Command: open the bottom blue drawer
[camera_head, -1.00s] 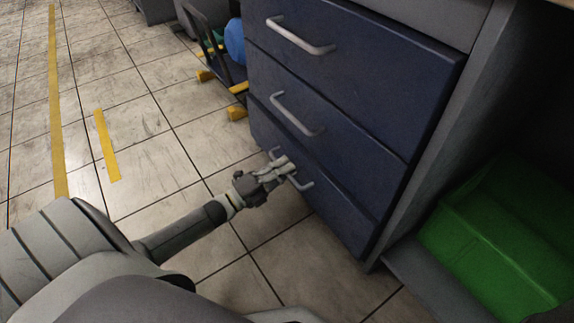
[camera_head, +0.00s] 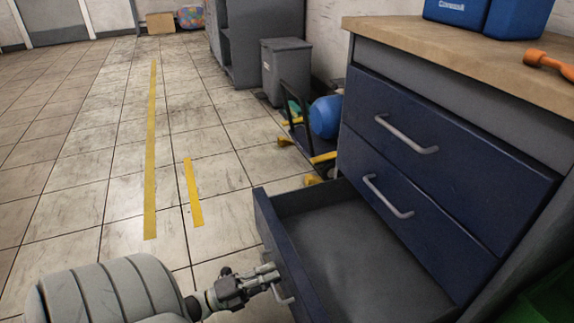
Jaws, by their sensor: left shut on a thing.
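The bottom blue drawer (camera_head: 285,262) is pulled well out of the cabinet, and its grey inside looks empty. My left gripper (camera_head: 272,275) is shut on the drawer's metal handle (camera_head: 283,295), at the front face of the drawer. The middle blue drawer (camera_head: 410,205) and the top blue drawer (camera_head: 450,150) above it are closed, each with a grey bar handle. My right gripper is not in view.
The wooden countertop (camera_head: 440,52) holds blue bins (camera_head: 490,14) and an orange tool (camera_head: 548,63). A cart with a blue ball (camera_head: 325,117) and a grey trash bin (camera_head: 286,70) stand behind the cabinet. A green bin (camera_head: 545,300) is at lower right. The tiled floor at left is clear.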

